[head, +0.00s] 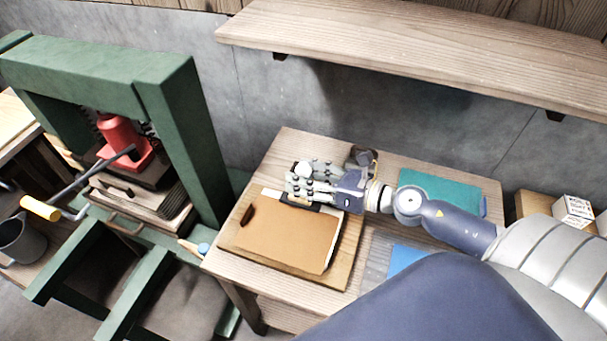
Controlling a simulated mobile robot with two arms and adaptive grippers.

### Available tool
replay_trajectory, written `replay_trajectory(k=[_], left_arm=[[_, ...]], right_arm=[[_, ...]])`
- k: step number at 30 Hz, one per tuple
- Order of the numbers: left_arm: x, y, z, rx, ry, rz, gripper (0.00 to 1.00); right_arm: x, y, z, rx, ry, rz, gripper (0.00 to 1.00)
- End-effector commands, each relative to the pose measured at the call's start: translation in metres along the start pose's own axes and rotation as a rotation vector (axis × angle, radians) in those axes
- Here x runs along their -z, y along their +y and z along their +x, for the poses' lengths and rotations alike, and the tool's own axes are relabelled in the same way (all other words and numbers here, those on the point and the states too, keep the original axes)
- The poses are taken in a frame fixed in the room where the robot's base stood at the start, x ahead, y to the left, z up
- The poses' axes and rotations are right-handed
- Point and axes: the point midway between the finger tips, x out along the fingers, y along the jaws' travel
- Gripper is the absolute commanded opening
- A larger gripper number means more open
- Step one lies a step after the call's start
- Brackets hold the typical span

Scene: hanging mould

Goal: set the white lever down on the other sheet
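My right gripper (296,181) reaches in from the right, over the far edge of a brown sheet (280,232) that lies on a wooden board. A small white rounded piece (302,169) shows at its fingertips; it may be part of the white lever, but I cannot tell whether the fingers hold it. A black flat piece (299,200) lies just below the fingers at the sheet's far edge. A teal sheet (438,189) lies at the table's right, partly behind my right arm. A blue sheet (405,258) shows partly, nearer. My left gripper is not in view.
A green press frame (182,120) with a red jack (120,140) stands at left. A wooden shelf (400,45) hangs above the table (290,150). A dark round object (362,157) stands behind my gripper. A small white box (573,210) is at right.

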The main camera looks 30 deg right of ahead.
Motion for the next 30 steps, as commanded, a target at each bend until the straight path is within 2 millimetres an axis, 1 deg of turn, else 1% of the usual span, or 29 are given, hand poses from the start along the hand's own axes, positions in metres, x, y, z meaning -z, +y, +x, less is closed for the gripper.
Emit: replay_trajectory(k=[7,11,17,30], left_arm=[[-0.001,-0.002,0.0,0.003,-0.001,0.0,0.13],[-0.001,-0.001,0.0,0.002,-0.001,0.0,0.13],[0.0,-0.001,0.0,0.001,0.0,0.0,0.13],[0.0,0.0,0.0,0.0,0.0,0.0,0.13]], right_arm=[[-0.002,0.001,-0.001,-0.001,-0.004,-0.002,0.46],[-0.002,0.001,-0.008,-0.001,-0.004,0.0,0.46],[-0.001,0.0,-0.032,0.002,-0.004,0.003,0.46],[0.0,-0.001,-0.101,0.004,-0.004,0.002,0.46]])
